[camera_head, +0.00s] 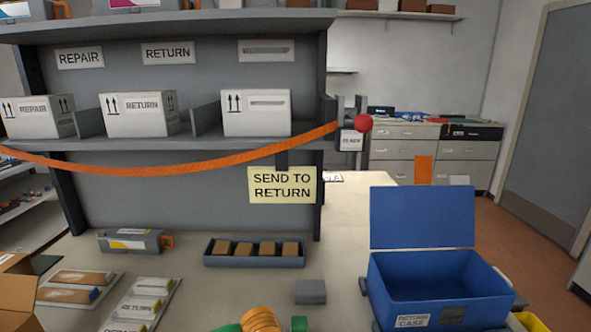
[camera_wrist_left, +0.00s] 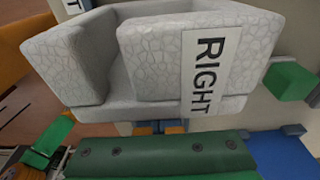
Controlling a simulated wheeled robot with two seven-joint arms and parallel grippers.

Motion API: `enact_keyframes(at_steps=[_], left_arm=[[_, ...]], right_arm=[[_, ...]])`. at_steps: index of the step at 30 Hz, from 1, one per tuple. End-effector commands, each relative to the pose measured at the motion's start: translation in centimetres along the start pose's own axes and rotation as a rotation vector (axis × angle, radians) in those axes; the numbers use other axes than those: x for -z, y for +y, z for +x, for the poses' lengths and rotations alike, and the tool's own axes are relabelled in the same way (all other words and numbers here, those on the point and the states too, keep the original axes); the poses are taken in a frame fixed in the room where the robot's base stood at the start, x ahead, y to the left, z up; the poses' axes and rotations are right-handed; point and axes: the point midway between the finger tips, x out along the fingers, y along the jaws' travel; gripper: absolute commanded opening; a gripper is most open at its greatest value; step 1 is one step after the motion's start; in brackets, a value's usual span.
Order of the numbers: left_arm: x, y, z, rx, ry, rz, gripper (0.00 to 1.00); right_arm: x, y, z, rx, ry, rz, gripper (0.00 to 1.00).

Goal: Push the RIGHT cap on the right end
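The RIGHT cap (camera_wrist_left: 150,60), a pale grey, textured, notched block with a white label reading RIGHT, fills much of the left wrist view. A green bar (camera_wrist_left: 165,155) with dark screws crosses below it; I cannot tell whether they touch. Green blocks show at the lower left (camera_wrist_left: 48,143) and on the right (camera_wrist_left: 291,81) of the cap. I cannot clearly make out my left gripper's fingertips or whether they hold the cap. In the head view, green pieces (camera_head: 299,323) and an orange ribbed part (camera_head: 260,318) show at the bottom edge, cut off. My right gripper is not in view.
An open blue return case (camera_head: 440,285) stands at the right. A tray of brown blocks (camera_head: 204,252) and a grey block (camera_head: 310,292) lie mid-table. A grey cartridge (camera_head: 135,241), flat packs (camera_head: 143,305) and a cardboard box (camera_head: 15,295) are left. An orange strap (camera_head: 170,170) spans the shelf.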

Motion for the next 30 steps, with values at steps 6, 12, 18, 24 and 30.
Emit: enact_keyframes(at_steps=[6,12,18,24,30], left_arm=[[-0.8,0.0,-0.3,-0.001,0.000,-0.001,0.00],[-1.7,0.0,-0.4,-0.001,0.000,-0.002,0.00],[-2.6,0.0,-0.5,-0.001,0.000,-0.001,0.00],[-3.5,0.0,-0.6,-0.001,0.000,-0.002,0.00],[-4.4,0.0,-0.8,0.000,0.000,-0.001,0.00]], right_arm=[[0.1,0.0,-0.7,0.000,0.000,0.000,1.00],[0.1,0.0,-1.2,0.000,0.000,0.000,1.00],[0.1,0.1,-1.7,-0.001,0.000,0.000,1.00],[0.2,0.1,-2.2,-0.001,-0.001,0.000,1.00],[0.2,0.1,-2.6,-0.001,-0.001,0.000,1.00]])
